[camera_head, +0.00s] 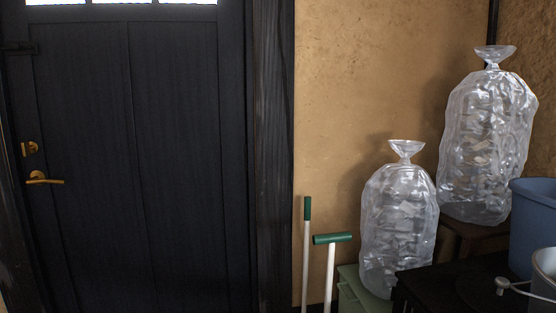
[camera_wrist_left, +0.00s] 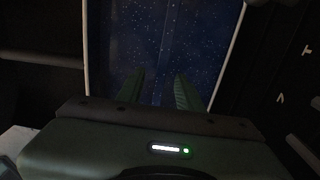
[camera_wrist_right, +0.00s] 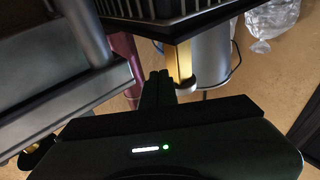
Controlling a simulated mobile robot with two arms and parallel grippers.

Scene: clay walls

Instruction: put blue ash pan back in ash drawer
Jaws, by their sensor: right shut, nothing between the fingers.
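In the left wrist view a dark blue, white-speckled surface with pale edges, which looks like the blue ash pan (camera_wrist_left: 165,40), lies beyond my left gripper (camera_wrist_left: 158,84). The left fingers are apart and point at it; I cannot tell whether they touch it. Dark surroundings hide whether the pan is inside the ash drawer, and I cannot make the drawer out surely. My right gripper (camera_wrist_right: 157,78) is shut and empty, with a yellow-and-white upright piece (camera_wrist_right: 182,70) just beyond its tips. Neither gripper shows in the head view.
In the head view, a dark door (camera_head: 130,150) is at left. Filled clear bags (camera_head: 398,220) stand by the clay wall, near green-topped handles (camera_head: 332,240). A blue bucket (camera_head: 535,230) is at right by a black surface (camera_head: 450,285). A dark slatted body (camera_wrist_right: 170,20) overhangs my right gripper.

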